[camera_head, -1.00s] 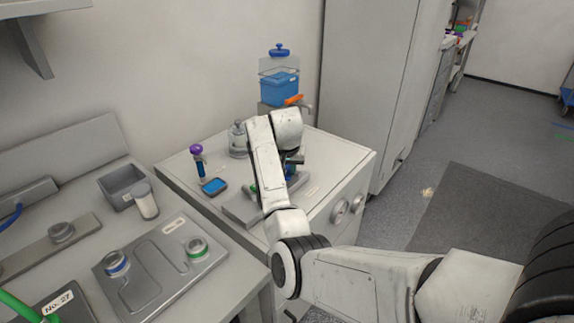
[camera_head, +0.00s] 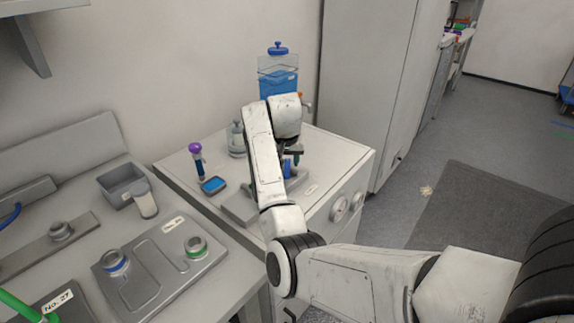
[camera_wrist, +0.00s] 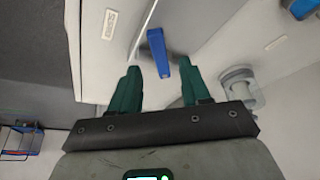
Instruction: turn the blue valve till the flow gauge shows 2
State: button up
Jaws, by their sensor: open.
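A blue valve handle (camera_wrist: 157,52), a narrow upright bar in the wrist view, stands between the two green fingertips of my gripper (camera_wrist: 157,82). My gripper is open, with gaps visible on both sides of the handle. In the head view my arm hides most of the gripper, and a blue part (camera_head: 287,169) shows beside it above the grey plate on the cabinet. Two round gauges, a left one (camera_head: 339,209) and a right one (camera_head: 357,202), sit on the cabinet front. Their readings are too small to make out, and I cannot tell which is the flow gauge.
A blue-filled tank (camera_head: 278,78) and a clear bottle (camera_head: 237,140) stand at the cabinet's back. A purple-topped tube (camera_head: 197,158) and a blue-screened device (camera_head: 214,185) are at its left. A workbench with a grey tray (camera_head: 160,268) is left. Floor at right is open.

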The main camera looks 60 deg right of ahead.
jog(key=v, duration=0.6)
jog(key=shift+r, duration=0.35)
jog(key=shift+s+a, duration=0.1)
